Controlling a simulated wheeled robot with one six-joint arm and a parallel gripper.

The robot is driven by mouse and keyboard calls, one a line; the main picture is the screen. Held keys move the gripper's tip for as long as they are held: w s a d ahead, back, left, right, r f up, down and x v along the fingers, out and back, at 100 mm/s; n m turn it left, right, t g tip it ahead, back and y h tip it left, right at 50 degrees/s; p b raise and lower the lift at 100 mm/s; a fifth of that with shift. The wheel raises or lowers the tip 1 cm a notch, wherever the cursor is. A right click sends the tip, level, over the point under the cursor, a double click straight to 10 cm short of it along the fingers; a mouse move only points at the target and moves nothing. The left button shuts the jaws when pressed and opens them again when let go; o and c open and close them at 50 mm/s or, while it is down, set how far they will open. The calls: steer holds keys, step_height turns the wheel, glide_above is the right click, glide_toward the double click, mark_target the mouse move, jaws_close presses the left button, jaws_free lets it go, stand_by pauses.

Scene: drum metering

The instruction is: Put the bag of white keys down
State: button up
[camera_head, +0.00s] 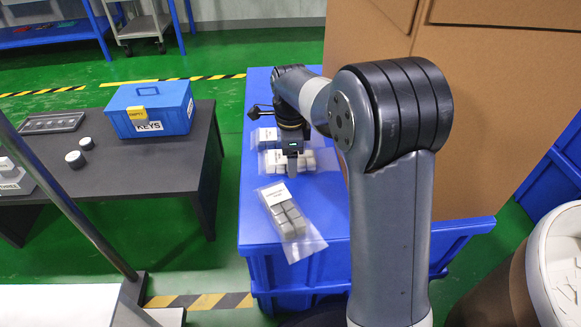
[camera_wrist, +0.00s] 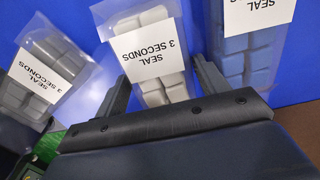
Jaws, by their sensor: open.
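The bag of white keys (camera_head: 313,160) is a clear bag lying on the blue surface in the head view, between two other bags. In the wrist view the bag of white keys (camera_wrist: 155,94) is in the middle, with a white "SEAL 3 SECONDS" label across it. My gripper (camera_head: 292,167) is over this bag and hides part of it. In the wrist view my gripper (camera_wrist: 161,72) is open, with one finger on each side of the bag. Whether the fingers touch the bag I cannot tell.
A bag of grey keys (camera_head: 285,213) lies nearer on the blue table (camera_head: 262,238). A bag of blue-grey keys (camera_head: 265,136) lies farther back. A large cardboard box (camera_head: 470,130) stands right. A dark table (camera_head: 190,160) with a blue KEYS box (camera_head: 165,105) stands left.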

steer(key=shift+f, duration=0.2)
steer(key=c, duration=0.8)
